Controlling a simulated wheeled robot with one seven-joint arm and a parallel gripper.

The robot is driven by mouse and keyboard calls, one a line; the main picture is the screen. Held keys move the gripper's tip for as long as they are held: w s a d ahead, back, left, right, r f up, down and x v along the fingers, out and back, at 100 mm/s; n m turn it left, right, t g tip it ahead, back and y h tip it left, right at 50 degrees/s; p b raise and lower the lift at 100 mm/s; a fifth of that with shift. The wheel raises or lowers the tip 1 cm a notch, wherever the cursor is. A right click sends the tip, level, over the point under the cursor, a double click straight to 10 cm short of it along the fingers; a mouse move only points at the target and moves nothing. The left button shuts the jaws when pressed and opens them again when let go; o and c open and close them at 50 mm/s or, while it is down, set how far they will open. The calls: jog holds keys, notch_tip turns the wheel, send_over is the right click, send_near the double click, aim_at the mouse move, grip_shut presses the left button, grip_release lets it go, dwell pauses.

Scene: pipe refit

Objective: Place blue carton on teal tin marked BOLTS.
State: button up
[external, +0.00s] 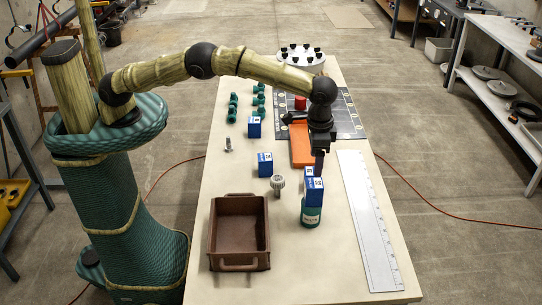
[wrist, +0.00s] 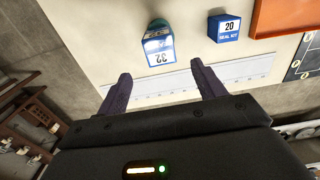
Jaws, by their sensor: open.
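A blue carton (external: 315,192) with a white label stands on the teal tin (external: 311,216) near the table's front right. The tin's lettering is too small to read surely. In the wrist view this carton (wrist: 158,48) shows the number 32, with the teal tin (wrist: 157,23) partly hidden by it. My gripper (external: 318,175) is just above and behind the carton in the external view. In the wrist view my gripper (wrist: 162,76) has its fingers spread, with nothing between them and the carton apart, beyond the fingertips.
Another blue carton (external: 308,172), marked 20 in the wrist view (wrist: 228,30), stands just behind. More blue cartons (external: 265,164) stand to the left. A brown bin (external: 216,232) is at front left, a grey knobbed part (external: 277,183) near it. A long ruler (external: 368,215) lies right; an orange tray (external: 300,148) lies behind.

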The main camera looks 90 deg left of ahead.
dwell(0.4)
jog(key=s+a+r+n+t, duration=0.1)
jog(key=s+a+r, duration=0.3)
jog(key=a, duration=0.5)
jog(key=s+a+r, duration=0.2)
jog(key=s+a, duration=0.4)
jog(key=a, duration=0.2)
jog(key=s+a+f, duration=0.1)
jog(key=s+a, duration=0.3)
jog(key=s, duration=0.7)
jog(key=s+a+m+t, duration=0.1)
jog(key=s+a, duration=0.3)
jog(key=s, duration=0.8)
jog(key=shift+s+f+t, duration=0.15)
jog(key=shift+f+t, duration=0.15)
jog(key=shift+f, duration=0.05)
